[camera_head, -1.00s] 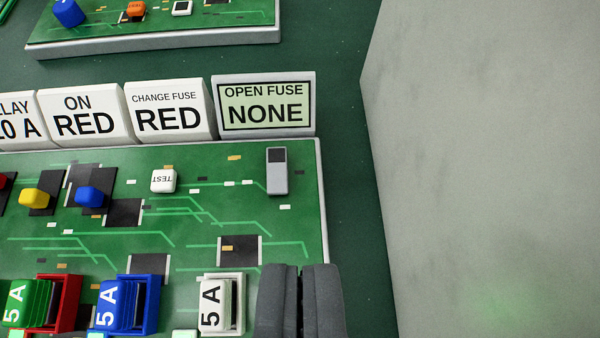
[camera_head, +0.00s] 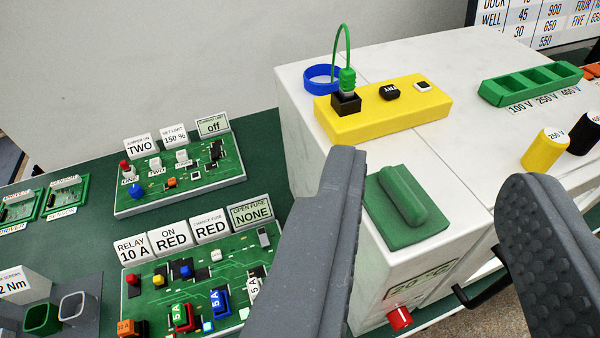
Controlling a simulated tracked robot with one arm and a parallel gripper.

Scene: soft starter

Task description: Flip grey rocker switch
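The grey rocker switch (camera_head: 264,237) sits at the upper right corner of a green circuit board (camera_head: 208,275), just below the "OPEN FUSE NONE" sign (camera_head: 250,213). It is small here and its tilt cannot be told. My gripper (camera_head: 437,175) is open and empty, with its two dark grey fingers wide apart in the foreground. The left finger stands just right of the switch in the picture and covers the board's right edge. The switch is outside the gap between the fingers.
A white cabinet (camera_head: 300,130) with a green handle pad (camera_head: 380,215) fills the middle right. On it are a yellow block (camera_head: 400,118) with a green cable (camera_head: 334,55), a green tray (camera_head: 490,92), and yellow (camera_head: 543,150) and black cylinders. Another circuit board (camera_head: 205,192) lies behind.

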